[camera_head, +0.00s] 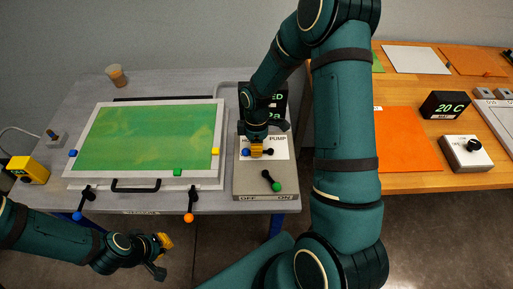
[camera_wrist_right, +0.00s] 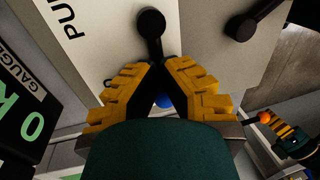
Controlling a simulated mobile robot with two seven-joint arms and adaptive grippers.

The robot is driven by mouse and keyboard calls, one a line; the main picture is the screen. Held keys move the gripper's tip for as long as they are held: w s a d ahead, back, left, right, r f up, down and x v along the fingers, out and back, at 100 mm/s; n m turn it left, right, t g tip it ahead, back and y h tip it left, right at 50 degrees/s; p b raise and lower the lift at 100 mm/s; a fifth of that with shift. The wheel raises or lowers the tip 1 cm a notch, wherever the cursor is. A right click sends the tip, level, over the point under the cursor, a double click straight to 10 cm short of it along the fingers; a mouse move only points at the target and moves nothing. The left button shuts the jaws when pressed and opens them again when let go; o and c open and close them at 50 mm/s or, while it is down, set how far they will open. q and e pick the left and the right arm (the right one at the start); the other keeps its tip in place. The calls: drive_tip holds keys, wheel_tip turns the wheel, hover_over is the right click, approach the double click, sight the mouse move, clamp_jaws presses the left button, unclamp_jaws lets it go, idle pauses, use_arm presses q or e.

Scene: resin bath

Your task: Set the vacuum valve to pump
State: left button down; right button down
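The vacuum valve has a short black handle with a blue knob (camera_head: 246,152) on the grey control box (camera_head: 240,178). The handle lies sideways, with its black pivot (camera_head: 269,152) on the right and the knob on the left. The word PUMP is printed above the pivot. In the right wrist view the blue knob (camera_wrist_right: 163,101) shows between my fingers. My right gripper (camera_head: 257,151) has its yellow fingers closed in on both sides of the handle, between pivot and knob. My left gripper (camera_head: 163,244) hangs low in front of the table, away from the valve; its finger gap is unclear.
A second black lever with a green knob (camera_head: 277,187) sits on the box near OFF and ON marks. A dark gauge display (camera_head: 278,100) stands behind, partly hidden by my right arm. The framed green panel (camera_head: 148,135) lies left. An orange-knobbed clamp (camera_head: 189,217) is at the front edge.

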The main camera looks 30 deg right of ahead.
sight(270, 143)
drive_tip(key=shift+s+f, duration=0.1)
drive_tip(key=shift+f, duration=0.05)
idle(0.4)
drive_tip(key=shift+m, duration=0.3)
drive_tip(key=m, duration=0.2)
drive_tip(key=w+d+m, duration=0.1)
drive_tip(key=m, duration=0.1)
drive_tip(key=shift+d+y, duration=0.15)
drive_tip(key=shift+y, duration=0.25)
drive_tip(key=m, duration=0.1)
drive_tip(key=d+m, duration=0.1)
drive_tip(key=m, duration=0.1)
drive_tip(key=m+t, duration=0.1)
drive_tip(key=m, duration=0.1)
drive_tip(key=shift+w+d+f+b, duration=0.1)
drive_tip(key=shift+w+d+b, duration=0.2)
drive_tip(key=shift+b, duration=0.1)
drive_tip(key=d+m, duration=0.1)
drive_tip(key=m, duration=0.1)
drive_tip(key=m+t, duration=0.1)
drive_tip(key=m, duration=0.1)
drive_tip(key=shift+d, duration=0.4)
drive_tip(key=shift+s+d+m+t, duration=0.2)
drive_tip(key=shift+d+m, duration=0.15)
drive_tip(key=shift+m, duration=0.75)
drive_tip(key=shift+s+d+m+t, duration=0.2)
drive_tip(key=shift+d+m, duration=0.15)
drive_tip(key=shift+m, duration=0.75)
